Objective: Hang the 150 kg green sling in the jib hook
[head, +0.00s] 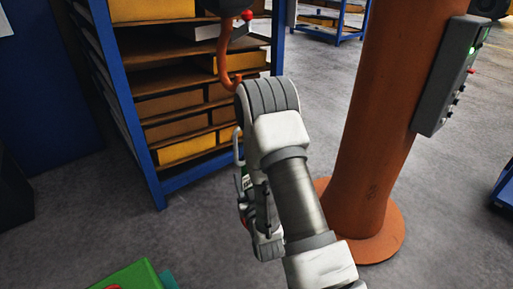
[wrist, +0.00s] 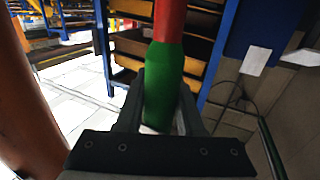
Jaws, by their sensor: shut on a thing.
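My gripper (wrist: 162,82) is shut on a green sling (wrist: 164,88), which stands between the two fingers in the wrist view. A red length (wrist: 171,20) continues above the green part; whether it belongs to the sling I cannot tell. In the head view my arm hides most of the gripper, and only a little green and red shows at its left side. The orange jib hook (head: 226,62) hangs at upper centre, just above and left of my arm's bend. The sling appears below the hook and apart from it.
A blue-framed shelf (head: 128,95) with yellow and brown boxes stands behind the hook. A thick orange column (head: 378,120) with a grey control box (head: 447,75) rises right of my arm. A green object (head: 135,275) lies at bottom left. Grey floor is open between.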

